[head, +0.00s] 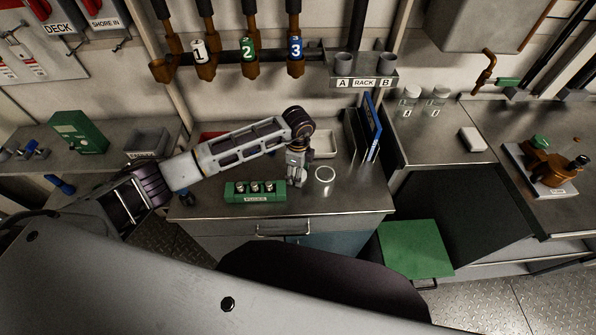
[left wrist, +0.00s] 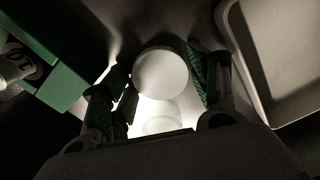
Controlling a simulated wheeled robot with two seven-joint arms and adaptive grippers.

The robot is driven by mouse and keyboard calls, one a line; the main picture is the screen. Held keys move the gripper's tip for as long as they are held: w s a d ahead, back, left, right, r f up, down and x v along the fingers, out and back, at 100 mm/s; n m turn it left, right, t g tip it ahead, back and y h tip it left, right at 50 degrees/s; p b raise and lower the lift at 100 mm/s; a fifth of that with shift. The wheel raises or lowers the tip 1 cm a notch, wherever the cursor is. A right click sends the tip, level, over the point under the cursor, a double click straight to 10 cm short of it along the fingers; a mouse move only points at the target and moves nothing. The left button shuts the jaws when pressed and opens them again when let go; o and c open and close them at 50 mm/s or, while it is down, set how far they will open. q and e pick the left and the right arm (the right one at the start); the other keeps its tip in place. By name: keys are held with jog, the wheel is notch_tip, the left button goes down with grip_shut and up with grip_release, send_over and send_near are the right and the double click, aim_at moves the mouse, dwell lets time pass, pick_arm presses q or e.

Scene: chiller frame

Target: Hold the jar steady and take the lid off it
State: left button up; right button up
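In the head view my left gripper (head: 296,178) points down over the bench, just right of a green block with small silver pieces. In the left wrist view a round white disc (left wrist: 160,73), seemingly the jar's lid from above, lies between the fingers of my left gripper (left wrist: 161,82). One green-padded finger stands at each side, close to its edge; I cannot tell whether they press on it. The jar's body is mostly hidden below. A thin white ring (head: 325,174) lies on the bench right of the gripper. My right gripper is not in view.
The green block (head: 255,198) stands close left of my gripper. A pale tray (head: 322,154) lies behind it, and upright folders (head: 372,130) stand to the right. Two lidded jars (head: 411,93) are on the right counter. The front right of the bench top is clear.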

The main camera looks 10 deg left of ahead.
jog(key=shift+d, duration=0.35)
pick_arm(q)
jog(key=shift+r, duration=0.1)
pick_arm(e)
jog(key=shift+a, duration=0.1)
pick_arm(q)
jog(key=shift+r, duration=0.8)
notch_tip(320, 180, up, 5)
jog(key=shift+f, duration=0.15)
notch_tip(320, 180, up, 6)
jog(key=shift+f+b, duration=0.1)
jog(key=shift+b, duration=0.4)
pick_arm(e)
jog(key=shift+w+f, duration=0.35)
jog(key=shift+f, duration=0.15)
